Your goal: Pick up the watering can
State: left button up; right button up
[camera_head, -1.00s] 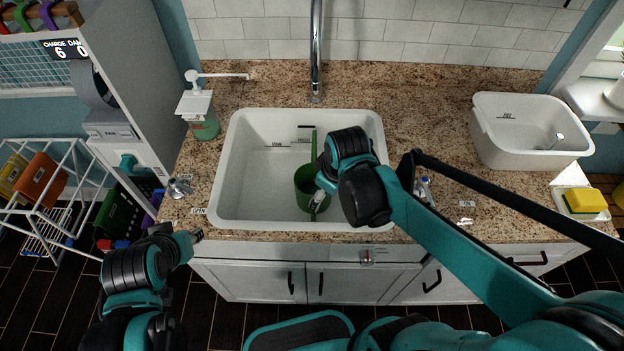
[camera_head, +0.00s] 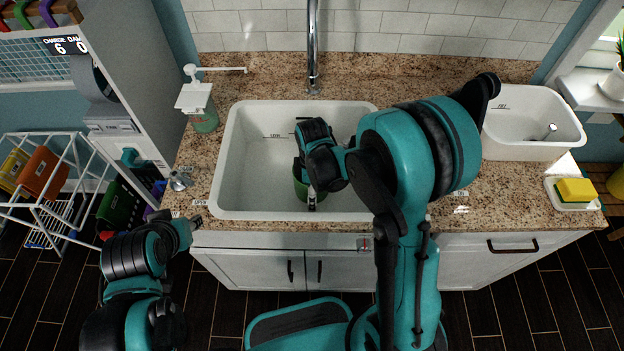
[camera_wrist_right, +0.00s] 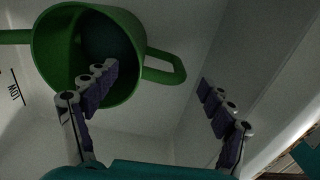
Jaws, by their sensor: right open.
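The green watering can (camera_head: 299,190) stands in the white sink, mostly hidden behind my right arm. In the right wrist view the can (camera_wrist_right: 55,50) shows its open round mouth, a loop handle to the right and a spout running off to the left. My right gripper (camera_head: 312,200) is low in the sink at the can. In the wrist view my right gripper (camera_wrist_right: 158,95) is open; one finger overlaps the can's mouth, the other is right of the handle, and the handle lies between them. Contact cannot be told. My left gripper (camera_head: 196,222) is by the counter's front left edge, its jaws unclear.
The sink (camera_head: 240,165) has raised walls around the can. A soap dispenser (camera_head: 203,115) stands behind left, with a faucet (camera_head: 313,50) at the back. A white tub (camera_head: 515,145) and a yellow sponge (camera_head: 575,190) are on the right counter.

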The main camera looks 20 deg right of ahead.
notch_tip(320, 180, down, 4)
jog(key=shift+a+r+b, duration=0.1)
jog(key=shift+r+b, duration=0.1)
jog(key=shift+b, duration=0.45)
jog(key=shift+s+r, duration=0.1)
jog(key=c, duration=1.9)
